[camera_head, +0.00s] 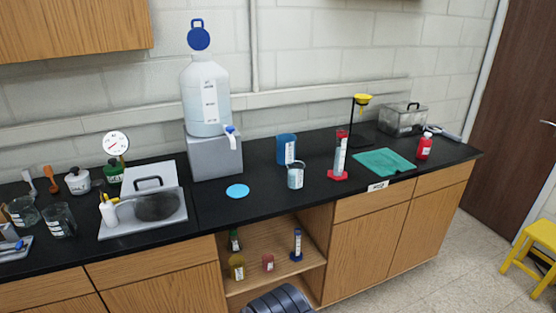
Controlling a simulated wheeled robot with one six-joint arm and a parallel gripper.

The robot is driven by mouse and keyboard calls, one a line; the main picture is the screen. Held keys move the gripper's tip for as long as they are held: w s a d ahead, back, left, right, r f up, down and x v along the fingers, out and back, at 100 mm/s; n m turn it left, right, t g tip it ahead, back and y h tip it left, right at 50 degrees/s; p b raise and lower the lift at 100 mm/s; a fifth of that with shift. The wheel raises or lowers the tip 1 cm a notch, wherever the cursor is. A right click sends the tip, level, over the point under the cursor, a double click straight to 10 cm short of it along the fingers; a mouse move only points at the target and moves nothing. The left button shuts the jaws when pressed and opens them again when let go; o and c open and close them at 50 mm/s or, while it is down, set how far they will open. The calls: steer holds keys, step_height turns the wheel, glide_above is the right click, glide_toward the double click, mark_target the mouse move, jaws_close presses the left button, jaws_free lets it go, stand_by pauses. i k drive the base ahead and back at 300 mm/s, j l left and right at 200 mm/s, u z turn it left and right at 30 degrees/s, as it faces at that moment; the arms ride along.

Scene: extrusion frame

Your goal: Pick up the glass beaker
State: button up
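Two clear glass vessels stand at the far left of the counter: a wide glass beaker (22,212) and, to its right, a second glass beaker (59,221). Both look upright, with white markings on them. A small clear beaker with a label (295,176) stands mid-counter, just in front of a blue beaker (287,147). I cannot tell for sure which of these the task means.
A red-based cylinder (339,157), green mat (384,162) and red bottle (424,146) are right. A yellow stool (533,250) stands on the floor.

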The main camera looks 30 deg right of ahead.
mark_target(295, 175)
steer(key=i+l+z, duration=0.1)
steer(key=l, duration=0.35)
steer(key=i+l+z, duration=0.1)
steer(key=i+l, duration=0.2)
steer(key=l, duration=0.15)
steer(key=i+l+z, duration=0.1)
steer(key=l, duration=0.3)
steer(key=i+l+z, duration=0.1)
steer(key=i+l, duration=0.25)
